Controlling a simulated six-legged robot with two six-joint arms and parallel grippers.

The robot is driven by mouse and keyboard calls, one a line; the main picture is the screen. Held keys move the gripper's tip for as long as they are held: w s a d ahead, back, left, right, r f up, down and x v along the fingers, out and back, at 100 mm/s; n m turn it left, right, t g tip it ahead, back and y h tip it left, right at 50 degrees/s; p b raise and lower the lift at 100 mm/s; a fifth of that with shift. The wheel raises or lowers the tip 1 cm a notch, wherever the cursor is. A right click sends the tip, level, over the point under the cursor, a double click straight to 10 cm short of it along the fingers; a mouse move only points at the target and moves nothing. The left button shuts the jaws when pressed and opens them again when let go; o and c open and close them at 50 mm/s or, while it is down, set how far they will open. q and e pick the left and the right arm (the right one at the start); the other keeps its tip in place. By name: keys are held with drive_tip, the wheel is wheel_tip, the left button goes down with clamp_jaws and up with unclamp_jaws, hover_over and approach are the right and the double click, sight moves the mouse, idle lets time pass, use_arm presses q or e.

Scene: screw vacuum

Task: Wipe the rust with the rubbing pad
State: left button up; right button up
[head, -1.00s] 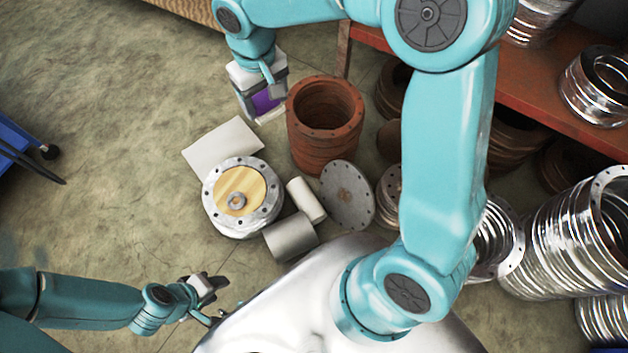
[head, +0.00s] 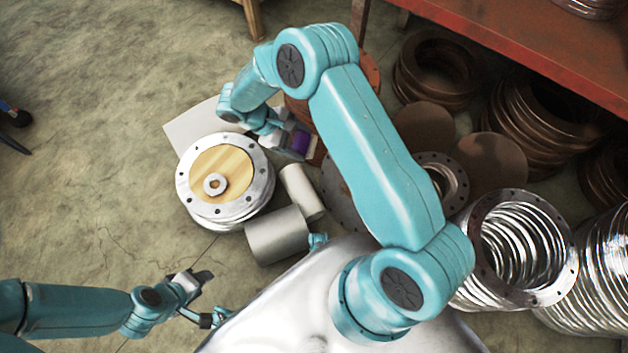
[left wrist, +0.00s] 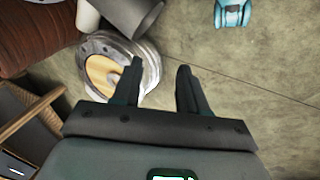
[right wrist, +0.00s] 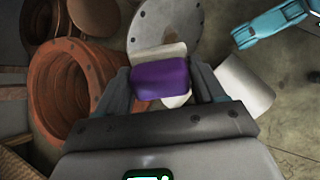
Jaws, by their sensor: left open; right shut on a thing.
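The purple and white rubbing pad (right wrist: 160,78) is held between the fingers of my right gripper (head: 303,143), which is shut on it. In the head view the pad (head: 300,141) is beside the rusty cylinder. In the right wrist view a grey bolt-holed disc (right wrist: 166,22) lies just beyond the pad, which overlaps its near edge. In the head view my right arm covers most of this disc (head: 338,196). My left gripper (head: 212,298) is open and empty, low over the floor at the left.
A flanged silver part with a wooden centre (head: 225,168) stands left of two grey cylinders (head: 277,236). A rusty ribbed cylinder (right wrist: 70,85) is close to my right gripper. Silver bellows (head: 520,250) and a red bench (head: 520,45) fill the right side.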

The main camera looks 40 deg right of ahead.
drive_tip(key=s+d+f+n+t+h+b, duration=0.1)
drive_tip(key=s+f+n+h+b, duration=0.15)
drive_tip(key=f+b, duration=0.85)
drive_tip(key=s+d+f+n+t+h+b, duration=0.1)
drive_tip(key=f+n+h+b, duration=0.25)
drive_tip(key=f, duration=1.55)
use_arm(q)
wheel_tip(320, 180, down, 18)
drive_tip(key=w+a+t, duration=0.1)
drive_tip(key=w, duration=0.1)
drive_tip(key=shift+w+r, duration=0.2)
drive_tip(key=shift+w, duration=0.05)
use_arm(e)
drive_tip(key=shift+m+h, duration=0.3)
drive_tip(key=shift+m, duration=0.1)
drive_tip(key=shift+x, duration=3)
drive_tip(key=shift+x, duration=1)
drive_tip(key=shift+a, duration=0.1)
